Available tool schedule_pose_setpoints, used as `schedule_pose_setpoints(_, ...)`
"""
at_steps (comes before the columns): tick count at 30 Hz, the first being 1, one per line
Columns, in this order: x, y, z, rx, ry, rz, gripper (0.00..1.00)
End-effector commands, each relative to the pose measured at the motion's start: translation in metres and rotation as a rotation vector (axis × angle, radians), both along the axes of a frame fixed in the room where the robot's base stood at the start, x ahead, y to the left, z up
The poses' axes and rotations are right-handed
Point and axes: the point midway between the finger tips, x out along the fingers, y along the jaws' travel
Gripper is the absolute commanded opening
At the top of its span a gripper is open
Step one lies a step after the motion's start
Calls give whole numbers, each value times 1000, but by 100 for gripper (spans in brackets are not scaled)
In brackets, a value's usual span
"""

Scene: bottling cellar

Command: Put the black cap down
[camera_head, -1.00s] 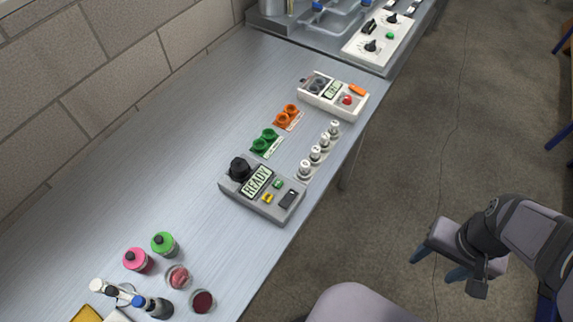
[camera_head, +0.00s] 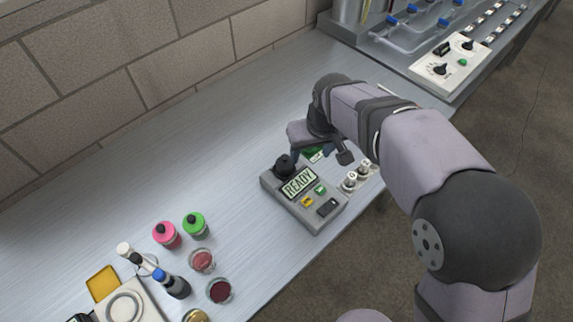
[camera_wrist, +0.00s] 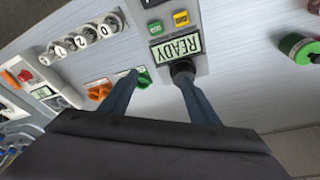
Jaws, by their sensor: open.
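A round black cap (camera_head: 285,164) stands on the upper left corner of a grey device (camera_head: 328,208) with a READY display. In the wrist view the black cap (camera_wrist: 182,67) shows at the tip of the right finger; whether they touch I cannot tell. My gripper (camera_head: 310,155) is open above the upper edge of the device, beside the cap. In the wrist view my gripper (camera_wrist: 157,78) has its two blue fingers spread apart, with no object held between them. The green holder lies near the left fingertip.
A green holder (camera_head: 312,152) is partly hidden under my gripper. White numbered pegs (camera_head: 349,181) stand right of the device.

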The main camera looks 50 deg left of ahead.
Motion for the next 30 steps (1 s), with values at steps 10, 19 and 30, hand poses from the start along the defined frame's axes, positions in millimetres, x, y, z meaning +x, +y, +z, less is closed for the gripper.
schedule_pose_setpoints(10,-40,49,-3,25,-12,108,56)
schedule_pose_setpoints(19,-37,53,-21,24,-12,106,56)
schedule_pose_setpoints(30,-33,56,-38,22,-10,104,56)
